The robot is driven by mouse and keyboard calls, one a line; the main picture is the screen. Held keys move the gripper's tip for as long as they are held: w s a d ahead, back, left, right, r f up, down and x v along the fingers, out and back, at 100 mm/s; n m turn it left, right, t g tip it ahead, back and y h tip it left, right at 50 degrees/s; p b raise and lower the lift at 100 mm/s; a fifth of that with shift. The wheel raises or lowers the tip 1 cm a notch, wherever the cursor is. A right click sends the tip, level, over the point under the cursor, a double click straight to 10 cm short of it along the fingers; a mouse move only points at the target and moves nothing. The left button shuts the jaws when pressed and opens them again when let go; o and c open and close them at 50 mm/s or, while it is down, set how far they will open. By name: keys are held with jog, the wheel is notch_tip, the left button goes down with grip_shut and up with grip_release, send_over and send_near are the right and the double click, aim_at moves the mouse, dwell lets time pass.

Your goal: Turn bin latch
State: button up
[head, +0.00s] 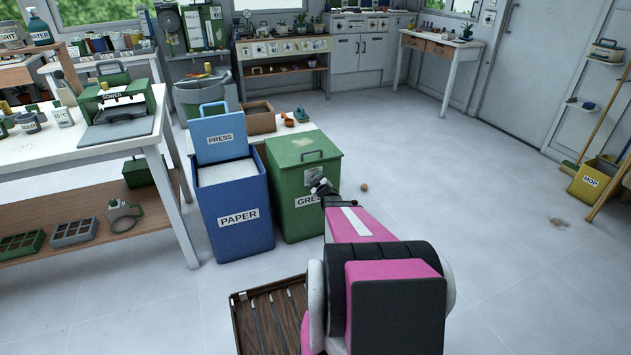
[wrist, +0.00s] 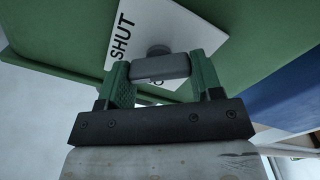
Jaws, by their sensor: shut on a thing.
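The green bin (head: 290,208) stands on the floor beside the blue paper bin, its lid down and its front label partly hidden by my arm. In the wrist view its green face (wrist: 65,35) carries a white plate (wrist: 150,28) reading SHUT, with more lettering covered. The grey latch (wrist: 160,66) is a short bar on a round pivot in front of this plate, lying nearly level in the picture. My gripper (wrist: 162,74) has its two green fingers at either end of the bar and is shut on it. In the head view my gripper (head: 322,187) is at the bin's right side; the latch cannot be made out there.
The blue PAPER bin (head: 235,215) has its PRESS flap (head: 220,139) raised. A brown slatted crate (head: 268,310) lies on the floor near my arm. A small round brown thing (head: 364,187) lies right of the green bin. The floor (head: 470,190) further right is mostly clear.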

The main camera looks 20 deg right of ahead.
jog(key=n, duration=0.5)
jog(key=shift+a, duration=0.1)
jog(key=n, duration=0.5)
jog(key=shift+f, duration=0.15)
jog(key=shift+n, duration=0.3)
jog(key=o, duration=0.9)
jog(key=shift+s, duration=0.1)
jog(key=s, duration=1)
jog(key=shift+s+d, duration=0.2)
jog(key=shift+s, duration=0.15)
